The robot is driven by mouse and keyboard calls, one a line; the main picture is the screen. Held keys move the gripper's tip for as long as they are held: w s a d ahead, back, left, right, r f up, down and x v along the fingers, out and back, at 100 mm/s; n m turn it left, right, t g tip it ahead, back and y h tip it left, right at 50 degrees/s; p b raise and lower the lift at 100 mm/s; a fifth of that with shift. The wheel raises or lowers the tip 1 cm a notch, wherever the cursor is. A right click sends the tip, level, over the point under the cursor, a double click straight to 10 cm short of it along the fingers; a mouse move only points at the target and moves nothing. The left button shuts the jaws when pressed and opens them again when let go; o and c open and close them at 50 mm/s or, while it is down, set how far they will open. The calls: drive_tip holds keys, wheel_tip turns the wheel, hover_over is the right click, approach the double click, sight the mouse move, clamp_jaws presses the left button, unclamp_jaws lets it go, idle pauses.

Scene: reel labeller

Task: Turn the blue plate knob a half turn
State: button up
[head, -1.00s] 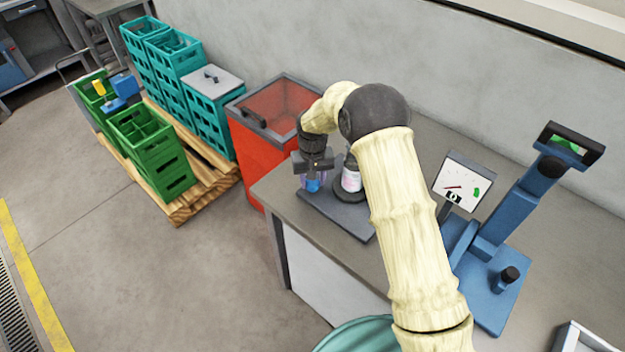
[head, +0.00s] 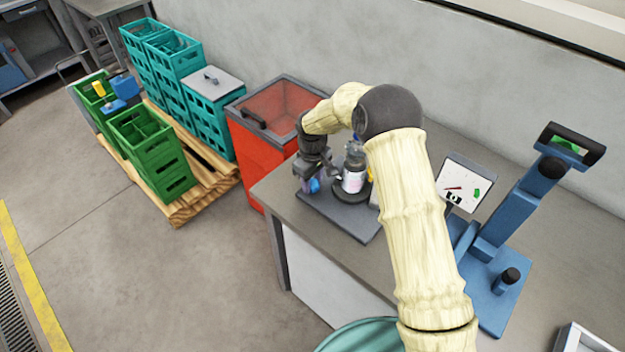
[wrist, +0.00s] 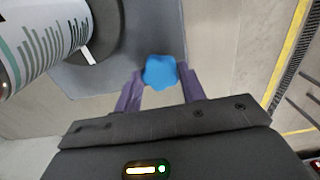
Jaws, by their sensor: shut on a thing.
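The blue plate knob (head: 314,186) is at the near-left edge of a dark grey base plate (head: 356,226) on the bench. My gripper (head: 311,182) points down over it, with its purple fingers on either side of the knob. In the wrist view the blue knob (wrist: 160,71) has a lobed outline and sits between the fingertips of my gripper (wrist: 160,80), which is shut on it. A bottle with a white label (head: 353,180) stands upright on a round dark disc beside the knob. My arm hides part of the plate's right side.
A blue stand (head: 495,235) and a dial gauge (head: 465,184) are on the bench to the right. A red bin (head: 262,150) stands against the bench's left end. Crates (head: 150,145) on a pallet are farther left. In the wrist view, the labelled bottle (wrist: 35,40) is close by.

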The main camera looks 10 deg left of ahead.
sight(312, 183)
drive_tip(key=shift+w+a+r, duration=0.1)
drive_tip(key=shift+r, duration=0.05)
drive_tip(key=o, duration=1)
drive_tip(key=shift+r, duration=0.35)
wheel_tip(312, 183, up, 16)
drive_tip(key=shift+r+b, duration=0.25)
drive_tip(key=shift+b, duration=0.8)
